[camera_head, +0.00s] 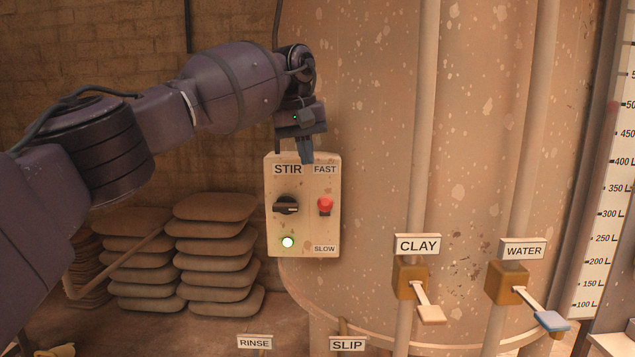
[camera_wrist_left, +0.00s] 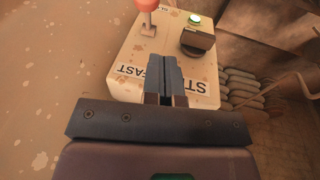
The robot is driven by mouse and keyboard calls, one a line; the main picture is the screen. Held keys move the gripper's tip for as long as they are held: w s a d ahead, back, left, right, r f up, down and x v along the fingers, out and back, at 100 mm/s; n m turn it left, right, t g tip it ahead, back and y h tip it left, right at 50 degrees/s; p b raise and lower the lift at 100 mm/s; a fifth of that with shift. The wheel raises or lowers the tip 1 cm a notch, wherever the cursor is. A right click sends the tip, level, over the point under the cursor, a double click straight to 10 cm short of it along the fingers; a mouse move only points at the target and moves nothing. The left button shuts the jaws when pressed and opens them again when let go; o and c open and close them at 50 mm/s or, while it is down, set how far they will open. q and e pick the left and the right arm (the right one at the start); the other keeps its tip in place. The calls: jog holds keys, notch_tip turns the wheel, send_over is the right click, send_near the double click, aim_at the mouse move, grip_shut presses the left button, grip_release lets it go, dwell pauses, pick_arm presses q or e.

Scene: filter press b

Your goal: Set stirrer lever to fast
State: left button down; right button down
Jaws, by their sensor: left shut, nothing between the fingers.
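The stirrer lever (camera_head: 325,206) has a red knob and sits on the right side of the cream STIR box (camera_head: 309,225), between the FAST label (camera_head: 325,170) above and the SLOW label (camera_head: 325,249) below. In the left wrist view the red lever (camera_wrist_left: 146,8) stands out from its slot at the top. My left gripper (camera_head: 306,158) is shut and empty, at the top edge of the box near the FAST label, above the lever and apart from it. In the wrist view its fingertips (camera_wrist_left: 164,60) overlap the box face between the labels. My right gripper is not in view.
The box is in front of a large speckled tank (camera_head: 370,120). CLAY (camera_head: 430,314) and WATER (camera_head: 551,320) levers stick out at right. Stacked sacks (camera_head: 215,240) stand at left.

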aim_at(325, 208)
pick_arm(q)
jog(key=shift+s+d+f, duration=0.2)
jog(key=shift+d+f, duration=0.15)
jog(key=shift+f, duration=0.55)
jog(key=shift+s+d+f, duration=0.25)
jog(key=shift+d+f, duration=0.15)
jog(key=shift+f, duration=0.5)
jog(key=shift+s+d+f, duration=0.2)
jog(key=shift+d+f, duration=0.15)
jog(key=shift+f, duration=0.55)
